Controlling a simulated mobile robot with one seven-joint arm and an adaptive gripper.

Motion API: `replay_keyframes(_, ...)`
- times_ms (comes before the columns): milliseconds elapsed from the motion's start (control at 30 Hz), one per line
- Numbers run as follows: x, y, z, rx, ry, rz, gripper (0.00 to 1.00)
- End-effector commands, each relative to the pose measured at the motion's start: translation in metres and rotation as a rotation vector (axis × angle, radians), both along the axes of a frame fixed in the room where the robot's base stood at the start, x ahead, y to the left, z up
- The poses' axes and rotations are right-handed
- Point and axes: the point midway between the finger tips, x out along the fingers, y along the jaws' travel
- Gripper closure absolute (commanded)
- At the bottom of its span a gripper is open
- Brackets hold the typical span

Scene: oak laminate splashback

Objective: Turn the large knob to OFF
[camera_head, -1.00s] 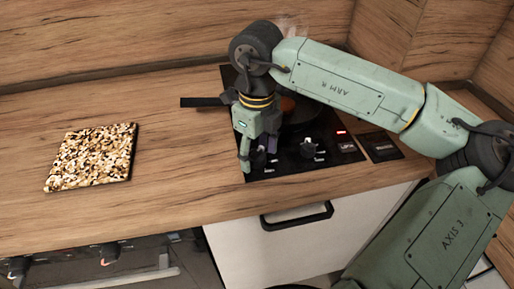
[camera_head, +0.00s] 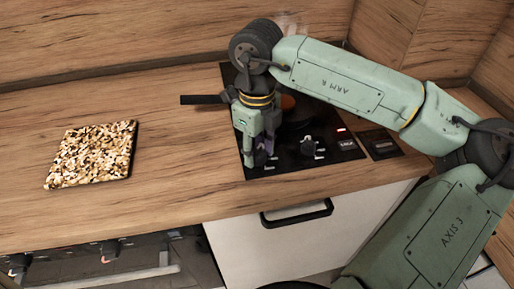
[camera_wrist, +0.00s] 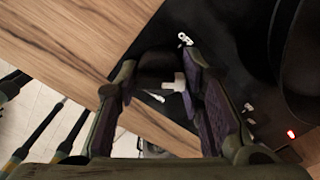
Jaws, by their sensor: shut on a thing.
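The large knob (camera_wrist: 158,64) is dark with a white pointer mark, at the front left of the black hob (camera_head: 283,163). In the wrist view it sits between the purple pads of my gripper (camera_wrist: 166,72), and the pointer lies toward the right finger. My gripper (camera_head: 259,160) is pointing down at the hob's front left corner and is shut on this knob. In the head view the fingers hide most of the knob. White marks show on the hob around it, too small to read.
A speckled board (camera_head: 92,155) lies on the wooden counter (camera_head: 170,160).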

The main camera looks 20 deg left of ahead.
Motion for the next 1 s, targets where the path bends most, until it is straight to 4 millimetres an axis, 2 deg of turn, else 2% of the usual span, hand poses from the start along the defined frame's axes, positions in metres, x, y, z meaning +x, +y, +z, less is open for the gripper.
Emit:
replay_keyframes(267, 0.0007, -0.0001, -0.0013, 0.000, -0.003, 0.023, 0.93)
replay_keyframes(467, 0.0007, 0.0002, -0.0041, 0.000, -0.003, 0.113, 0.93)
replay_keyframes(1000, 0.0010, 0.0002, -0.0030, 0.001, -0.003, 0.575, 0.93)
